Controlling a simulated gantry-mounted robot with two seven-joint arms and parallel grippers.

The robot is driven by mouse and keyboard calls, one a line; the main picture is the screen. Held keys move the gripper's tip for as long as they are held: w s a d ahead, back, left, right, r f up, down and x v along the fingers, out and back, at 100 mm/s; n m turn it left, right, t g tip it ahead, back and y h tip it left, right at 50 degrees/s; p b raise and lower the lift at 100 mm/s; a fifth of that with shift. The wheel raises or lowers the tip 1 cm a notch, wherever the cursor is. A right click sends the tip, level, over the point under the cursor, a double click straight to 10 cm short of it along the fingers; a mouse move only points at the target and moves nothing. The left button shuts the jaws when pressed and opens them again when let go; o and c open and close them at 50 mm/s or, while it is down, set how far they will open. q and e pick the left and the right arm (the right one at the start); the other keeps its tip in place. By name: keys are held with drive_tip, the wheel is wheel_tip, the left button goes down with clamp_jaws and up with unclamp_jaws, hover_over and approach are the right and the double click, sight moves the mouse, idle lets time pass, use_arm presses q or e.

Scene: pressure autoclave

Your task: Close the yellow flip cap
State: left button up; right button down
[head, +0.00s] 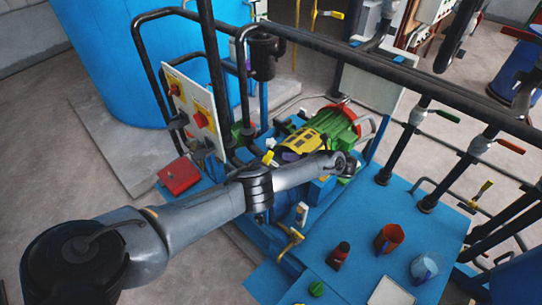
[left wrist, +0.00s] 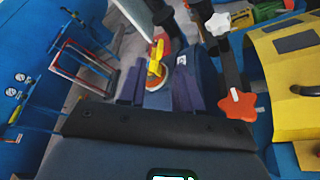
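The yellow cap (head: 304,139) is a curved cover with dark panels, beside the green motor in the head view. It shows large at the right of the left wrist view (left wrist: 291,73), with a dark handle on its face. I cannot tell whether it is fully shut. My left arm crosses the head view, and its wrist hides part of the machine just in front of the cap. My right gripper is not in view.
An orange star knob (left wrist: 240,105) on a dark bar stands between the fingers and the cap. A white panel (head: 194,110) with red switches stands left.

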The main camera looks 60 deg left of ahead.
sight(271, 153)
use_arm(q)
drive_tip(key=b+x, duration=0.1)
drive_tip(key=x, duration=0.8)
clamp_jaws()
drive_tip(key=shift+f, duration=0.1)
